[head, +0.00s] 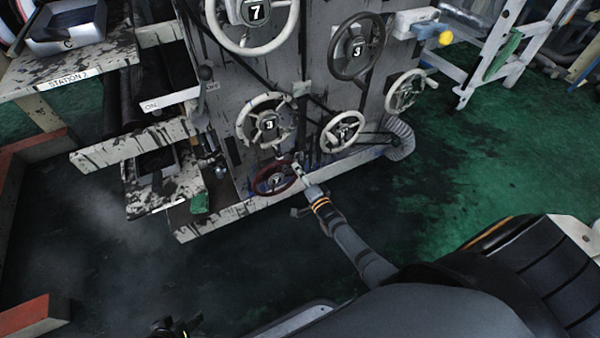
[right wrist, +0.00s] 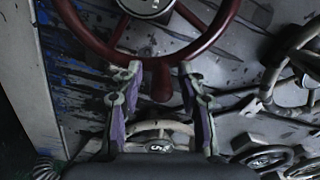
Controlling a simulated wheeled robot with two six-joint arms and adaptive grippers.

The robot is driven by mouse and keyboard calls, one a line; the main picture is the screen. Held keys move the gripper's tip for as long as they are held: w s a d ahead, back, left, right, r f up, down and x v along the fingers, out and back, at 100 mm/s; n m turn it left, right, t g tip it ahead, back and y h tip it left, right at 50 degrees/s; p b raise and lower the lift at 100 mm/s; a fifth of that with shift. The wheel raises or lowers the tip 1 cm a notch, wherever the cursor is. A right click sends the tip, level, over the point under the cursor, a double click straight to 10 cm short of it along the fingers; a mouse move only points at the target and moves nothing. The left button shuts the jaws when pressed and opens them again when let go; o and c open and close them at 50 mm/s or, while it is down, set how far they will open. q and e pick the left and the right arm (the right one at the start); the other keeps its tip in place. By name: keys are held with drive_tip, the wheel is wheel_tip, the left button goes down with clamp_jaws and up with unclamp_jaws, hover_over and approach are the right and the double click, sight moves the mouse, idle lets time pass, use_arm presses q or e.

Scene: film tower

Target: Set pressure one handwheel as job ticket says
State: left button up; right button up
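A red handwheel (head: 274,178) with a number plate at its hub, which looks like a 7, sits low on the grey paint-streaked panel. It also shows large in the right wrist view (right wrist: 212,38), with a red knob below its rim. My right gripper (right wrist: 158,72) is open; its fingers stand either side of that knob, close to the rim. I cannot tell whether they touch it. In the head view my right gripper (head: 299,168) is at the wheel's right side. My left gripper (head: 176,327) shows only partly at the bottom edge. I see no readable job ticket or pressure label.
Other wheels crowd the panel: a large white one (head: 289,40), a dark one (head: 357,73), a white one (head: 283,133) above the red wheel, and smaller ones. A bench marked STATION (head: 75,72) and a lever marked ON/OFF stand left. Green floor (head: 450,150) is open right.

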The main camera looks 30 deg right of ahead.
use_arm(q)
drive_tip(key=shift+w+r, duration=0.1)
drive_tip(key=shift+w, duration=0.05)
use_arm(e)
drive_tip(key=s, duration=1.2)
drive_tip(key=shift+d, duration=0.2)
